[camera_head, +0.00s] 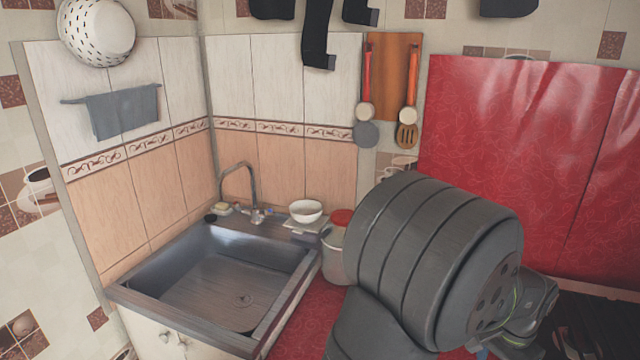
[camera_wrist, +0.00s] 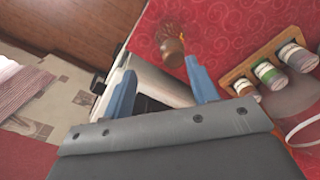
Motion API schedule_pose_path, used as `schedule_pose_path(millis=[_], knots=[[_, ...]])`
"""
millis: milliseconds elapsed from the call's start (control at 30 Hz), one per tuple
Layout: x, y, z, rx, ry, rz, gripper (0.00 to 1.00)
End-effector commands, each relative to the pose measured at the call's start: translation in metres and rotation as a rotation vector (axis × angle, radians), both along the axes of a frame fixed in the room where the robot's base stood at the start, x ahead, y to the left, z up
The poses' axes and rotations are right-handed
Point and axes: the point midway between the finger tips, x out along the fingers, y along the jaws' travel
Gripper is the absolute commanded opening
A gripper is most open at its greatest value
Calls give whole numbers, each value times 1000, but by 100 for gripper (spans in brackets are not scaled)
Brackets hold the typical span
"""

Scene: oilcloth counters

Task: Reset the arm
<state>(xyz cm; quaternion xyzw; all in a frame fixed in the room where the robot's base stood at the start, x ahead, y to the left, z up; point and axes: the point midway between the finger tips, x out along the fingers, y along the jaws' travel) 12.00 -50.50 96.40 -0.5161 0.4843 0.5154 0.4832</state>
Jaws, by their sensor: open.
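My gripper (camera_wrist: 162,90) shows in the wrist view as two blue fingers standing apart, with nothing visible between them but the scene beyond. In the head view my dark grey arm fills the lower right and hides part of the red counter. The fingertips cannot be made out in the head view.
A sink (camera_head: 225,285) is at the left, with a white bowl (camera_head: 306,210) on its back ledge. A red-lidded container (camera_head: 338,250) stands close beside my arm. In the wrist view, a wooden rack (camera_wrist: 240,74) holds jars (camera_wrist: 268,74) on the red oilcloth (camera_wrist: 225,25), near a brush-like object (camera_wrist: 172,50).

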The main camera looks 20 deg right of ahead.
Motion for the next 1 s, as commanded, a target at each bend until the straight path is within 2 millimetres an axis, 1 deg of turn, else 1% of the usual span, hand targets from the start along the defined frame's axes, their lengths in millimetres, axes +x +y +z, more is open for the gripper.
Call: schedule_pose_path(millis=[33, 567, 600, 700, 1000], knots=[[-10, 2, 7, -2, 0, -5, 54], [-98, 28, 61, -1, 0, -4, 54], [-87, 28, 58, 2, -1, 19, 54], [-65, 27, 55, 2, 0, 61, 54], [-7, 31, 47, 1, 0, 177, 54]])
